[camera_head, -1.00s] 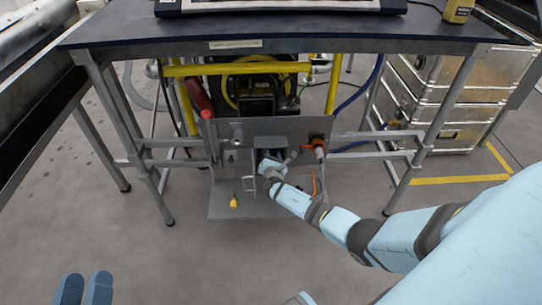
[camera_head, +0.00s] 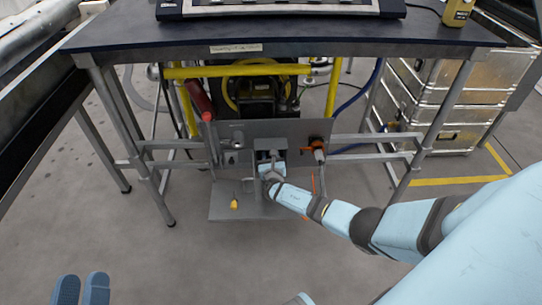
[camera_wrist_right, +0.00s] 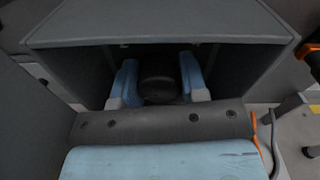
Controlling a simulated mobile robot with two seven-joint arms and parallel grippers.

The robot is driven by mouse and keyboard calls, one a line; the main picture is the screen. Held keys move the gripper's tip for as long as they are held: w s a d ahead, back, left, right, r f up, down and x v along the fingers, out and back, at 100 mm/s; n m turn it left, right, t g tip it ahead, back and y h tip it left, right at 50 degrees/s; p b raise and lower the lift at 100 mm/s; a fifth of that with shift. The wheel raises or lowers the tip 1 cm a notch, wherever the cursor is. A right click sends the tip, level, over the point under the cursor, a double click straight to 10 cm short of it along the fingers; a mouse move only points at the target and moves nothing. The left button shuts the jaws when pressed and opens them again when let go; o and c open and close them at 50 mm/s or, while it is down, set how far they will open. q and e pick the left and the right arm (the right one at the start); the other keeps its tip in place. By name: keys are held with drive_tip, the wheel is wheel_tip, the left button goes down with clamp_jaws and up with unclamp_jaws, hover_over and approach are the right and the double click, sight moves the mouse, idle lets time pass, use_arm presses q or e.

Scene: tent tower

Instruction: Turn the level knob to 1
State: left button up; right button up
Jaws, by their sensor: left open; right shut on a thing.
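A dark round knob (camera_wrist_right: 160,77) sits inside a grey box-like recess, shown in the right wrist view. My right gripper (camera_wrist_right: 160,85) has one blue finger on each side of the knob and is shut on it. Any level marks on the knob are too dark to read. In the head view, my right gripper (camera_head: 270,165) reaches into the open-fronted grey box (camera_head: 268,146) on the panel below the table and hides the knob. My left gripper (camera_head: 81,289) is open and empty at the lower left, far from the panel.
The box's top edge (camera_wrist_right: 160,30) and side walls closely surround my right gripper. Right of it is an orange fitting (camera_head: 317,143); a yellow item (camera_head: 234,204) lies on the lower plate (camera_head: 222,213). A red cylinder (camera_head: 199,99) stands left. The floor in front is clear.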

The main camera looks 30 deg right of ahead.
use_arm(q)
drive_tip(key=shift+f, duration=0.2)
idle(0.3)
use_arm(e)
drive_tip(key=o, duration=0.9)
use_arm(q)
drive_tip(key=shift+r, duration=0.1)
use_arm(e)
drive_tip(key=shift+s+a, duration=0.2)
drive_tip(key=shift+s, duration=0.1)
use_arm(q)
drive_tip(key=a+f+g+y+p, duration=0.3)
drive_tip(key=f+g+p, duration=0.1)
drive_tip(key=f, duration=0.4)
drive_tip(key=shift+s+a+f+y+p, duration=0.15)
drive_tip(key=shift+s+f+y+p, duration=0.15)
drive_tip(key=shift+p, duration=0.15)
use_arm(e)
drive_tip(key=v, duration=1.3)
drive_tip(key=shift+a, duration=0.1)
